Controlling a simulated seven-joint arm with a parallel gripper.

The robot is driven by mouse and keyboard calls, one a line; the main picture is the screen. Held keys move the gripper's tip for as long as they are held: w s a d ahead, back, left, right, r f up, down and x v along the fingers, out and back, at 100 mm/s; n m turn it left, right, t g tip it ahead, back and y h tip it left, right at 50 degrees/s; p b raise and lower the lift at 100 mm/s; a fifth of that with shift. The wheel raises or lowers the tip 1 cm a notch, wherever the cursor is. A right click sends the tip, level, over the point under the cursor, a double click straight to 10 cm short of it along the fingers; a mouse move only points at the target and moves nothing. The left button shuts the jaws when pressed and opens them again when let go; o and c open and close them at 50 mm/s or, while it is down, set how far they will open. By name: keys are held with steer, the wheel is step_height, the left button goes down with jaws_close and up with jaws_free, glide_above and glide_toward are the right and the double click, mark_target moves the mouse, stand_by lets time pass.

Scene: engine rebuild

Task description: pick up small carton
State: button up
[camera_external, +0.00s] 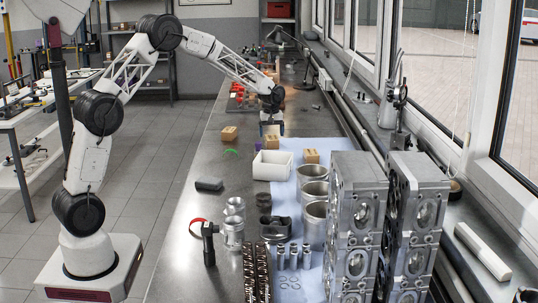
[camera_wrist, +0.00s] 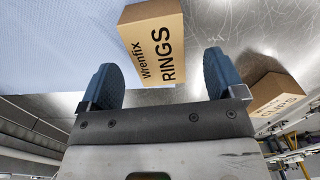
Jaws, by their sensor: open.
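A small tan carton (camera_wrist: 155,42) printed "Wrenfix RINGS" is in the upper middle of the wrist view. My gripper (camera_wrist: 162,62) is open, with one blue fingertip on each side of the carton's near end in the picture. I cannot tell whether either finger touches it. A second tan carton (camera_wrist: 277,95) with partly hidden print is at the right. In the external view my gripper (camera_external: 271,130) points down at the far part of the bench. Tan cartons stand left of it (camera_external: 230,133) and to its lower right (camera_external: 310,156).
A white open tray (camera_external: 272,152) stands just in front of my gripper. A blue mat (camera_external: 285,190) carries metal cylinders (camera_external: 313,190). Tall engine blocks (camera_external: 358,190) stand at the front right. Bare metal bench (camera_external: 225,165) lies left of the tray.

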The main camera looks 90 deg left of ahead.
mark_target(272, 137)
steer(key=shift+w+f, duration=0.1)
steer(key=shift+f, duration=2.2)
steer(key=c, duration=1)
steer(key=shift+r, duration=5)
